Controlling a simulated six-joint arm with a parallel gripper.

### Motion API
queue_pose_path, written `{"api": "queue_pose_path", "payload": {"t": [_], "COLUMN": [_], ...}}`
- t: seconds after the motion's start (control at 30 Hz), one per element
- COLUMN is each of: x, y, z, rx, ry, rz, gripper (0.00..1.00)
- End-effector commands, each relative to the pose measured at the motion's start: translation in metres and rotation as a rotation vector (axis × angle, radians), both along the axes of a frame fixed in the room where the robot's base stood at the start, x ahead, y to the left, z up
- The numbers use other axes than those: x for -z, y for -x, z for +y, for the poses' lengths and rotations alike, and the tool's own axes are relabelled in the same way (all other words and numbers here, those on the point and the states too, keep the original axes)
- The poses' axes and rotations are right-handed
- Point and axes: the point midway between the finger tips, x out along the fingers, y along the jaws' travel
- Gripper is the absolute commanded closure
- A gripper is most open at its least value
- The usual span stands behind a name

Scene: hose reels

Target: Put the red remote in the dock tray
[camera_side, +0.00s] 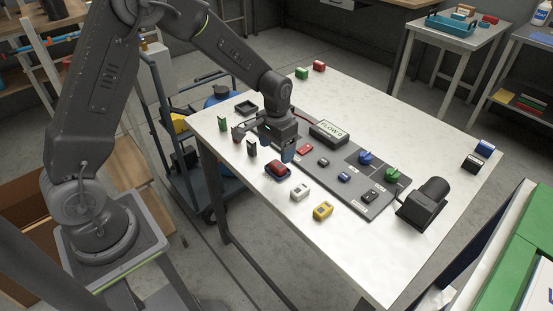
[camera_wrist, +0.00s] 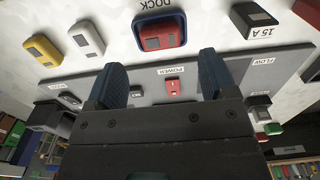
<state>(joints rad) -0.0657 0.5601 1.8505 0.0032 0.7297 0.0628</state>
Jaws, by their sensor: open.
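The red remote (camera_wrist: 160,36), a red block with dark grey patches, sits inside the blue-rimmed dock tray (camera_wrist: 137,40) in the wrist view. The word DOCK is printed on the table beside it. In the side view the remote (camera_side: 278,169) lies in the tray at the table's near edge. My gripper (camera_side: 279,148) hangs over the table just behind the tray. In the wrist view its two blue fingers (camera_wrist: 162,62) are wide apart with nothing between them. They are apart from the remote.
A grey panel (camera_wrist: 240,72) lies behind the tray, with a red power switch (camera_wrist: 172,86) and blue and green knobs. White (camera_side: 300,191) and yellow (camera_side: 322,211) blocks stand on one side of the tray, a black block (camera_side: 252,147) on the other. The right front tabletop is clear.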

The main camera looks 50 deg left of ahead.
Motion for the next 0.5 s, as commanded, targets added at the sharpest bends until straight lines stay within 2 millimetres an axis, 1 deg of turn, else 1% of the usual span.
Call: {"api": "queue_pose_path", "payload": {"t": [0.03,0.2,0.33,0.5], "x": [-0.013,-0.043,-0.057,-0.064], "y": [-0.001,-0.001,0.000,0.000], "z": [0.000,0.000,0.000,0.000], "rx": [0.000,0.000,0.000,0.000], "ry": [0.000,0.000,0.000,0.000], "rz": [-0.006,-0.003,-0.002,0.001], "gripper": [0.22,0.22,0.22,0.22]}}
